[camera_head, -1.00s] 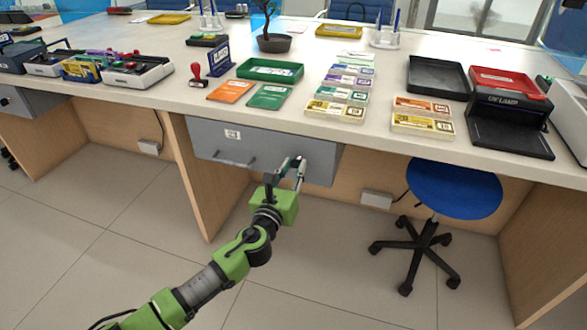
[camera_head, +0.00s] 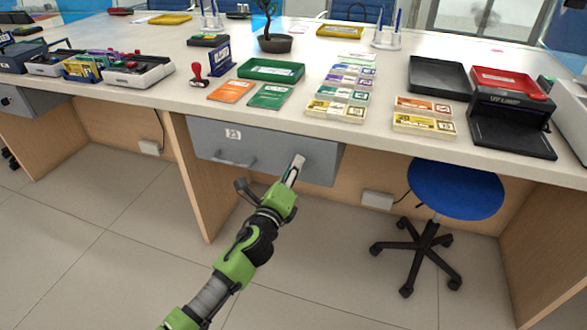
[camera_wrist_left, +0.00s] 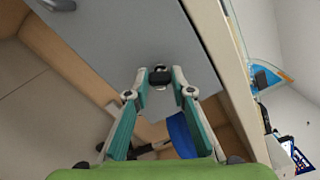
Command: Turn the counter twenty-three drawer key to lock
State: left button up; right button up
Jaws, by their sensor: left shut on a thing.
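The grey drawer (camera_head: 209,137) is shut under the counter, with a small label and a bar handle (camera_head: 235,161) on its front. My left gripper (camera_head: 297,163) is at the right part of the drawer front. In the left wrist view its fingertips (camera_wrist_left: 160,80) are closed on the dark key head (camera_wrist_left: 160,75), against the grey drawer face (camera_wrist_left: 125,35). In the head view the gripper hides the key and lock. My right gripper is not in view.
The counter top (camera_head: 390,150) above overhangs the drawer and carries trays, card stacks and a stamp (camera_head: 197,74). A blue stool (camera_head: 455,188) stands right of my arm. Wooden panels (camera_head: 205,190) flank the knee space. The floor in front is open.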

pick_arm(q)
jog(key=n, duration=0.6)
jog(key=shift+f, duration=0.15)
dwell(0.6)
jog(key=o, duration=1.1)
jog(key=shift+s, duration=0.1)
jog(key=v, duration=1.1)
jog(key=shift+s+a, duration=0.2)
jog(key=shift+s, duration=0.15)
jog(key=shift+n, duration=0.3)
